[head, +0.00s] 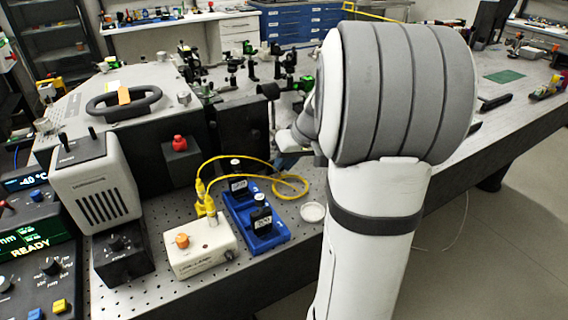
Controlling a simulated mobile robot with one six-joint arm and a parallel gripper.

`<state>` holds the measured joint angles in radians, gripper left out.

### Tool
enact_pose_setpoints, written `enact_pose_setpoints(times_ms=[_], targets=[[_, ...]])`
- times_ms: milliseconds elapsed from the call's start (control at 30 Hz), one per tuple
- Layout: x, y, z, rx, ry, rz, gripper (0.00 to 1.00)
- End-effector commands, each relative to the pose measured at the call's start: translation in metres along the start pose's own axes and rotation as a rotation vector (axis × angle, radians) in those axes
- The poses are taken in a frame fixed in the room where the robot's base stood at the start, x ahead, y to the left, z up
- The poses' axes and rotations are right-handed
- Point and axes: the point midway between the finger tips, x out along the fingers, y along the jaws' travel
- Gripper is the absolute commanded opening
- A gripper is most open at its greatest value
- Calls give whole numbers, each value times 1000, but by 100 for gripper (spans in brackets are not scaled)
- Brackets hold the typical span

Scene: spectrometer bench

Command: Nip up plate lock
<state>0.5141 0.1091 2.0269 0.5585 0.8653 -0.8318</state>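I cannot pick out a part that is clearly the plate lock. A black knob or lever (269,91) stands at the right side of the dark housing, just above and left of my wrist. A blue base (262,240) holds two black labelled holders, each with a pale round top; they stand on the perforated bench. My arm fills the middle right and reaches to the bench's far side. My gripper (288,160) shows only as a small dark part at the wrist's left edge. Its fingers are not clear, and what it faces is hidden.
A white box with an orange knob (182,240) stands left of the blue base. Yellow cables (262,162) loop behind it. A small white dish (313,212) lies right. A grey instrument (92,190) and a READY display (30,248) stand at left. Optic mounts crowd the back.

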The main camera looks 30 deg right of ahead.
Motion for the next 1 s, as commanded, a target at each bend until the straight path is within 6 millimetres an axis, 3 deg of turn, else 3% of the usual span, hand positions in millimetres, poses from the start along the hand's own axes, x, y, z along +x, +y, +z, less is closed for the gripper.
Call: enact_pose_setpoints(times_ms=[167,467,800,1000], targets=[[0,0,0,0,0,0,36],[-4,0,-1,-1,2,1,37],[-57,0,-1,0,3,2,37],[-76,-1,-1,-2,1,1,37]])
